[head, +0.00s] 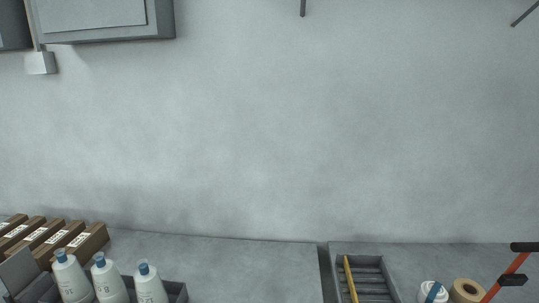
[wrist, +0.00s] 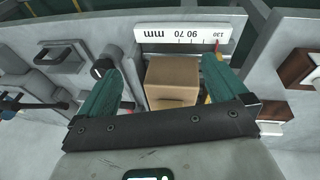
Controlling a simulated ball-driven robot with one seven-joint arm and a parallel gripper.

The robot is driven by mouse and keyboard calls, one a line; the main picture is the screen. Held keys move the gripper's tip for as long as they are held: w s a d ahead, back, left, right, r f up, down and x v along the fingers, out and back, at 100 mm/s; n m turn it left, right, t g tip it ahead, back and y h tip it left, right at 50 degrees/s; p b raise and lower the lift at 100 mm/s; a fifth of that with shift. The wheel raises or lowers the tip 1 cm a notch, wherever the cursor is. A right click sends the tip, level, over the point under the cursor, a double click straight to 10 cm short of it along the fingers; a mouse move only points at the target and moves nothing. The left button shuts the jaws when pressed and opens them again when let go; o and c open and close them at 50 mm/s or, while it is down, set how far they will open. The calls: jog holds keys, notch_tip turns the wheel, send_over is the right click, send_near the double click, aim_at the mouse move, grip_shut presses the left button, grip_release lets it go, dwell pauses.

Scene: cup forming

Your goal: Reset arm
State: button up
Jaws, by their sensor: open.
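My gripper (wrist: 160,66) shows in the wrist view with two green fingers spread wide apart. A small brown cardboard box (wrist: 172,82) appears in the gap between the fingers. Clear space shows between the left finger and the box; the right finger appears close beside it, and I cannot tell whether they touch. The dark bar of the gripper hides the box's lower edge. The head view does not show my arm or gripper.
A white ruler strip (wrist: 183,34) lies beyond the box. In the head view, several brown cartons (head: 85,243), white bottles (head: 108,280), a slotted tray (head: 370,275) and a tape roll (head: 466,290) line the counter (head: 220,262). The wall (head: 270,140) behind is mostly bare.

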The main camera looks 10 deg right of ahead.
jog(key=s+a+f+n+g+y, duration=0.1)
jog(key=s+a+f+y, duration=0.1)
jog(key=s+a+f, duration=0.5)
notch_tip(320, 180, down, 8)
jog(key=w+b, duration=0.1)
jog(key=b, duration=0.9)
jog(key=shift+w+a+r, duration=0.15)
jog(key=shift+w+r, duration=0.05)
jog(key=shift+w, duration=0.1)
